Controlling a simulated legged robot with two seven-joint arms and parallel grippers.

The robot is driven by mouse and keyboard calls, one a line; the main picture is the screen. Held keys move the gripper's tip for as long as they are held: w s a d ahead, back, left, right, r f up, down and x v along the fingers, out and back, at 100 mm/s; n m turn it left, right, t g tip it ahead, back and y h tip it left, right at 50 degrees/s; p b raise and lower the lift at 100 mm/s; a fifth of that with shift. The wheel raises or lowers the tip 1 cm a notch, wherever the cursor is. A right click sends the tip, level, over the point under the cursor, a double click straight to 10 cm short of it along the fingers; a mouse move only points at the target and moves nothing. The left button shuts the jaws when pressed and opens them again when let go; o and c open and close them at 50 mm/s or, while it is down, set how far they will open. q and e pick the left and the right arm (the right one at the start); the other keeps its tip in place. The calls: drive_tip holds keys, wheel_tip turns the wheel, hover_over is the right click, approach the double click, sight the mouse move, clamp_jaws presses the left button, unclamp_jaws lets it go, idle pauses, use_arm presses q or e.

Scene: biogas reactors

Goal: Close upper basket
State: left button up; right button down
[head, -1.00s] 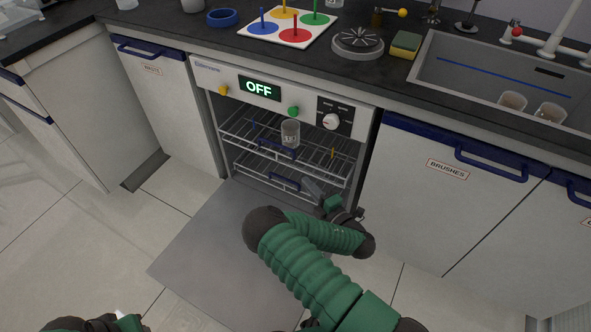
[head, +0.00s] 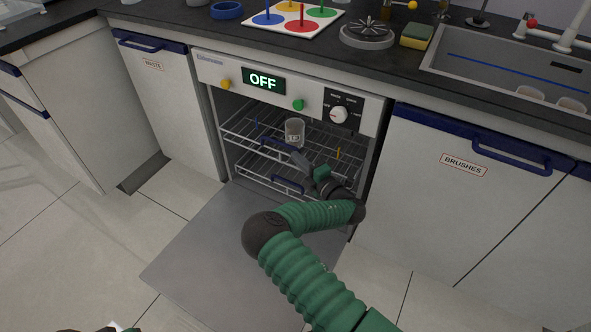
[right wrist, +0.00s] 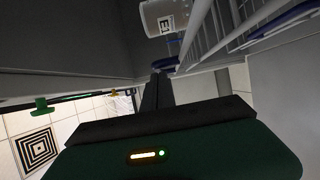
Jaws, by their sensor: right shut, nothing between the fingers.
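The upper basket (head: 232,126) is a wire rack with a blue front handle (head: 270,145), in the open dishwasher under its control panel. It stands at least partly out toward the opening. A clear beaker (head: 294,130) stands in it; the beaker also shows in the right wrist view (right wrist: 162,16), labelled. My right gripper (head: 300,159) is shut and empty, its tip at the basket's front near the handle. In the right wrist view, the fingertips (right wrist: 157,78) are close to the blue handle (right wrist: 165,63); contact is unclear. Only a sliver of my left arm shows at bottom left.
The lower basket, with a blue handle (head: 287,184), sits below. The dishwasher door (head: 215,255) lies folded down in front. The panel display (head: 263,81) reads OFF. A cabinet marked BRUSHES (head: 465,185) stands to the right. Floor at left is clear.

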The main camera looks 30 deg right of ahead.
drive_tip(key=w+d, duration=0.1)
drive_tip(key=d, duration=0.1)
drive_tip(key=w+d, duration=0.1)
drive_tip(key=d, duration=0.1)
drive_tip(key=shift+w, duration=0.1)
drive_tip(key=shift+d+r, duration=0.1)
drive_tip(key=shift+r, duration=0.15)
